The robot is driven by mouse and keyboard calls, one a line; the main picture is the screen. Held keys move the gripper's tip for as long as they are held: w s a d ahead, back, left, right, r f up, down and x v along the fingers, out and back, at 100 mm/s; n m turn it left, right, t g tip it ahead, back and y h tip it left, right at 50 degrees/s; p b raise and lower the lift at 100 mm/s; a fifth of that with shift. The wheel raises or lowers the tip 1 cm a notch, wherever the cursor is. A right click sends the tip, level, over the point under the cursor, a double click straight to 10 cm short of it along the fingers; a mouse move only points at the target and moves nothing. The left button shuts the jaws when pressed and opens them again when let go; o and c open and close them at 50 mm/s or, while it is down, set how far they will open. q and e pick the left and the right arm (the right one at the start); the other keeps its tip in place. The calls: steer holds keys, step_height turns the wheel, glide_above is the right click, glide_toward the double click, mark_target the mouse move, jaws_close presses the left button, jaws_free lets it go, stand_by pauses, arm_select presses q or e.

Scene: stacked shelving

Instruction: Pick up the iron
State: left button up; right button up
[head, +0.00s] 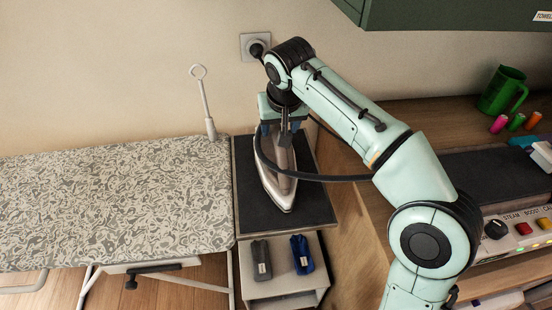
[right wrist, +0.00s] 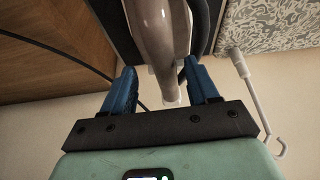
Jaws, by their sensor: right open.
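The iron (head: 279,183) has a pale soleplate edge and a brownish-grey body. It rests on a dark mat (head: 308,205) on top of a small shelf unit, its tip toward the front. My right gripper (head: 285,132) is over the back end of the iron and partly hides it. In the right wrist view the two blue fingers (right wrist: 163,88) are spread apart. The iron's body (right wrist: 155,45) shows between and beyond them, with a gap on the left side. Whether a finger touches it, I cannot tell. My left gripper is not in view.
A patterned ironing board (head: 120,200) is at the left. A wall socket (head: 256,46) and black cord are behind; the cord loops beside my arm. A counter with a control panel (head: 522,228) and green mug (head: 502,90) is at the right. A green cabinet (head: 440,15) hangs above.

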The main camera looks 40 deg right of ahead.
steer(key=x, duration=0.1)
steer(key=b+x, duration=0.1)
steer(key=x, duration=0.2)
steer(key=shift+a+f+b, duration=0.25)
steer(key=shift+f+b, duration=0.05)
steer(key=shift+w+f, duration=0.2)
steer(key=shift+f, duration=0.1)
jaws_close()
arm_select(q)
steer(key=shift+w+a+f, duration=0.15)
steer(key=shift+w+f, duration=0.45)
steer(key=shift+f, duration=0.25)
arm_select(e)
steer(key=shift+r, duration=0.1)
steer(key=shift+r, duration=0.1)
